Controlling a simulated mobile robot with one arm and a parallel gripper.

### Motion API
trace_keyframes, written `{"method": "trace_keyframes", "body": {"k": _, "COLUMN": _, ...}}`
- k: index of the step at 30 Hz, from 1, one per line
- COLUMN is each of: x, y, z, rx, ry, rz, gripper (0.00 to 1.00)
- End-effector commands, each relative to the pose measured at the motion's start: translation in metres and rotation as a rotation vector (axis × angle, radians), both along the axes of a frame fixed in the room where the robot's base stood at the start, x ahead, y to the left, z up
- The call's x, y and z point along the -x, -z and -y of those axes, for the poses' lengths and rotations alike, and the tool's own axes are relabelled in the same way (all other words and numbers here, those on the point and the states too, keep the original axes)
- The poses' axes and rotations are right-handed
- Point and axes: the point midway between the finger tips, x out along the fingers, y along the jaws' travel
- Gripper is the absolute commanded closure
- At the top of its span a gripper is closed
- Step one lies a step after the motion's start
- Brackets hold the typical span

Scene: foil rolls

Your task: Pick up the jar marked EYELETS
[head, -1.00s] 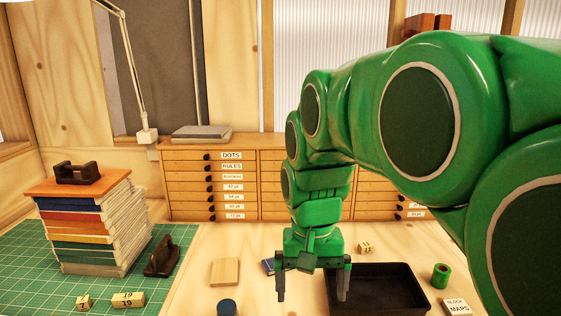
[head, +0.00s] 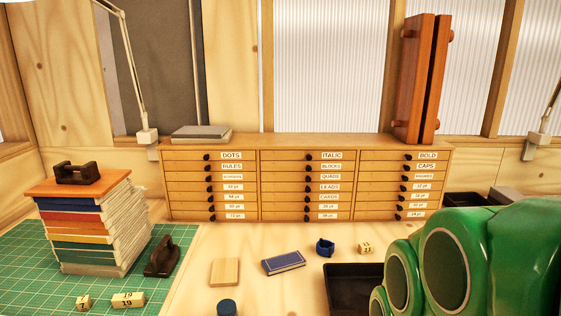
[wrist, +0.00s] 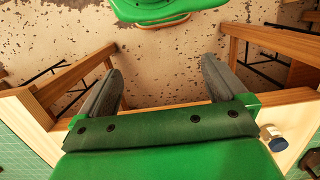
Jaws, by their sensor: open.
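No jar with a readable EYELETS label shows in either view. In the wrist view, a small blue and white round object (wrist: 272,136) sits right of my gripper near the wooden edge; I cannot tell whether it is a jar, and no lettering shows. My gripper (wrist: 162,78) is open and empty, its two dark fingers wide apart above the worn floor, past the bench edge. My gripper is out of the head view, where only my green arm fills the lower right. A blue round object (head: 227,307) is partly cut off at the head view's bottom edge, unlabelled.
A black tray (head: 345,285) is partly behind my arm. A blue book (head: 283,263), wooden block (head: 224,272), blue ring-like item (head: 325,247) and small number block (head: 366,248) lie on the bench. A book stack (head: 90,230) stands left; labelled drawers (head: 308,185) line the back.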

Motion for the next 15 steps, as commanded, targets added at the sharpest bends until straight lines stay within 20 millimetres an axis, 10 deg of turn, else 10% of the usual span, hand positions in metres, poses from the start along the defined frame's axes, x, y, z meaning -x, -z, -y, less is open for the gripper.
{"method": "trace_keyframes", "body": {"k": 15, "x": -0.0057, "y": 0.0017, "z": -0.0068, "rx": -0.019, "ry": 0.013, "rz": -0.006, "gripper": 0.21}}
